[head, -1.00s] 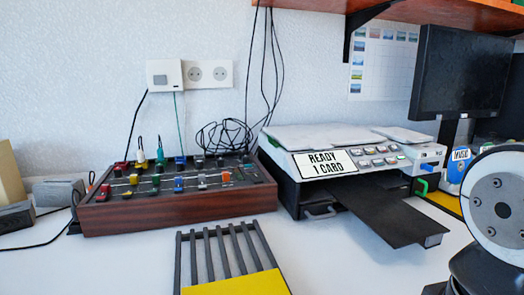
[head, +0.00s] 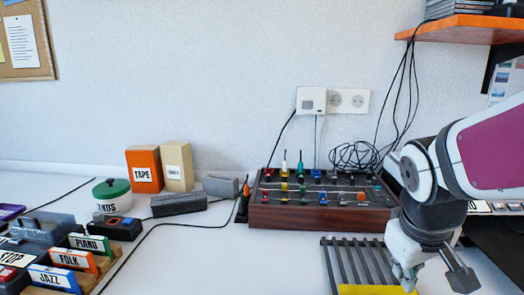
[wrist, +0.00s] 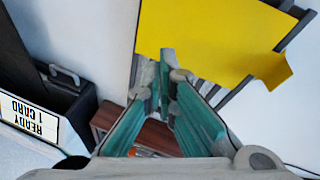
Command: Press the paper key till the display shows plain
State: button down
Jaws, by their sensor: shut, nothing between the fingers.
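The printer (wrist: 62,85) shows in part at the left of the wrist view. Its display (wrist: 30,117) appears upside down there and reads READY 1 CARD. In the head view only a sliver of the printer (head: 500,208) shows at the right edge, behind my arm. The paper key cannot be made out in either current view. My gripper (wrist: 163,72) is shut and empty, its fingertips over the edge of the yellow sheet on the slatted rack. In the head view my gripper (head: 408,281) hangs at the right, near that sheet.
The slatted rack (head: 345,262) with the yellow sheet (head: 375,290) lies on the desk. A mixer (head: 318,218) stands behind it. Labelled cards (head: 75,259), boxes (head: 144,169) and a green-lidded tin (head: 111,193) stand at left. The middle desk (head: 220,255) is clear.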

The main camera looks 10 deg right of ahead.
jog(key=w+d+r+n+t+h+p, duration=0.1)
jog(key=w+d+r+t+p, duration=0.15)
jog(key=w+d+p, duration=0.5)
jog(key=w+d+r+n+t+p, duration=0.15)
jog(key=w+d+r+p, duration=0.3)
jog(key=d, duration=0.65)
jog(key=s+d+r+t+h+p, duration=0.1)
jog(key=d+r+t+p, duration=0.2)
jog(key=d, duration=0.4)
jog(key=s+d+r+m+t+h+p, duration=0.1)
jog(key=s+d+r+t+p, duration=0.1)
jog(key=d+r+p, duration=0.3)
jog(key=d+t+p, duration=0.1)
jog(key=d, duration=0.2)
jog(key=shift+s+d+r+h, duration=0.15)
jog(key=shift+d+h, duration=0.15)
jog(key=shift+h, duration=0.1)
jog(key=w+f+b, duration=0.1)
jog(key=f+b, duration=0.1)
jog(key=w+f+b, duration=0.1)
jog(key=f+b, duration=0.2)
jog(key=w+d+f+b, duration=0.1)
jog(key=w+f+b, duration=0.1)
jog(key=shift+f, duration=0.4)
jog(key=shift+w+f, duration=0.1)
jog(key=shift+w, duration=0.05)
jog(key=shift+w+f+b, duration=0.1)
jog(key=shift+f+b, duration=0.15)
jog(key=shift+b, duration=0.2)
